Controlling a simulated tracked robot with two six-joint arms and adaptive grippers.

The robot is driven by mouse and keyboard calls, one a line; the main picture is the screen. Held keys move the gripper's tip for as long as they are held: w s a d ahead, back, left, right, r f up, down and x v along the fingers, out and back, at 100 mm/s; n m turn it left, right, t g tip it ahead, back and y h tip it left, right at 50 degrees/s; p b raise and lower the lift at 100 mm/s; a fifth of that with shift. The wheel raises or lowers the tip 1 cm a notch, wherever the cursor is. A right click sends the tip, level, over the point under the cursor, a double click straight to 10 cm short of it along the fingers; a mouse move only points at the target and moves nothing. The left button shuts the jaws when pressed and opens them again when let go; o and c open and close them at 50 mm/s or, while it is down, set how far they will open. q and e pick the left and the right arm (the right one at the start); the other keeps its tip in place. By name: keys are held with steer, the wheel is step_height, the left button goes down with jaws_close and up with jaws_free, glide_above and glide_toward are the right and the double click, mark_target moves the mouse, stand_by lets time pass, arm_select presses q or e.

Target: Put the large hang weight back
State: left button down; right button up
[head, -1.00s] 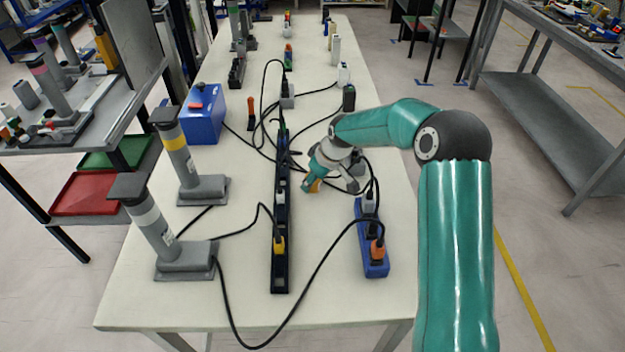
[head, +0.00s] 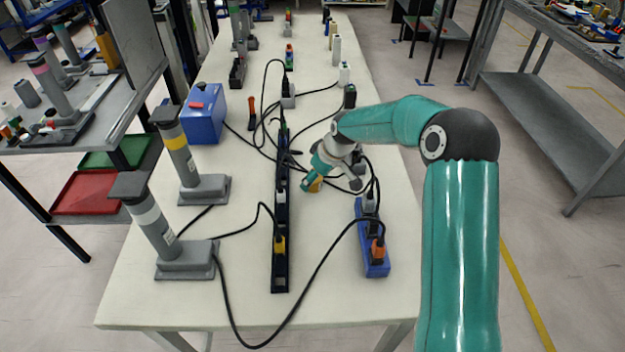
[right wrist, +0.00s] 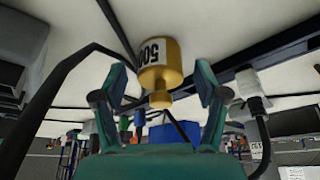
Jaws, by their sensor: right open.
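The hang weight is a gold cylinder with a narrow knob and a white label reading 500 (right wrist: 158,62). In the right wrist view it sits between the two fingers of my right gripper (right wrist: 160,76), with a gap visible on each side. In the head view a small yellow-orange part of the weight (head: 315,186) shows on the white table by the fingers of my right gripper (head: 331,183), and the rest is hidden. My right gripper is open. My left gripper is out of view.
A long black power strip (head: 281,230) lies left of the gripper, and a blue power strip (head: 373,262) lies nearer the front right. Black cables cross the table around the gripper. A blue box (head: 205,118) and grey post stands (head: 187,257) occupy the left side.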

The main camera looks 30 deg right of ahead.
steer(key=a+v, duration=0.1)
steer(key=v, duration=0.9)
steer(key=shift+s+d+r+b, duration=0.25)
steer(key=shift+d+r+b, duration=0.1)
steer(key=shift+d, duration=0.15)
